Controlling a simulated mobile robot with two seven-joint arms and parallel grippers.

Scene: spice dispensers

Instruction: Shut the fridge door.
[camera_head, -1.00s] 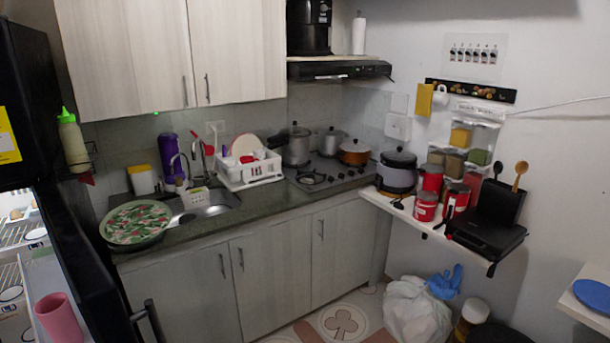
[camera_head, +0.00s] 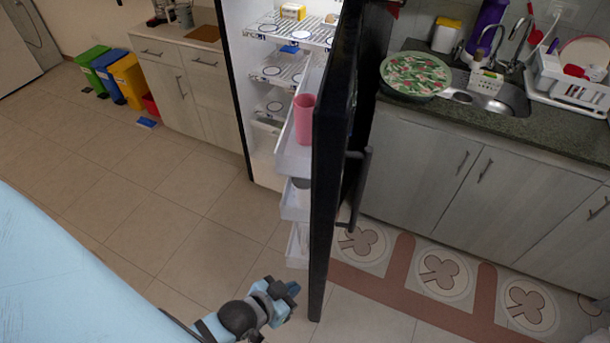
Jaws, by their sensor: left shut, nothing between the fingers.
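The fridge door (camera_head: 328,165) is black and stands wide open, seen nearly edge-on in the middle of the head view. Its dark handle (camera_head: 357,190) is on the right side, facing the counter. White door shelves (camera_head: 296,200) are on its left side, and a pink cup (camera_head: 304,117) stands on the upper one. The lit fridge interior (camera_head: 262,75) lies open behind. My left gripper (camera_head: 292,287) is low, just left of the door's lower edge, shut and empty. I cannot tell whether it touches the door. My right gripper is not in view.
The counter (camera_head: 470,115) with a sink and a green patterned tray (camera_head: 415,75) is right of the door. Coloured bins (camera_head: 128,80) and a low cabinet (camera_head: 180,85) stand at the back left. The tiled floor (camera_head: 180,200) left of the door is clear.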

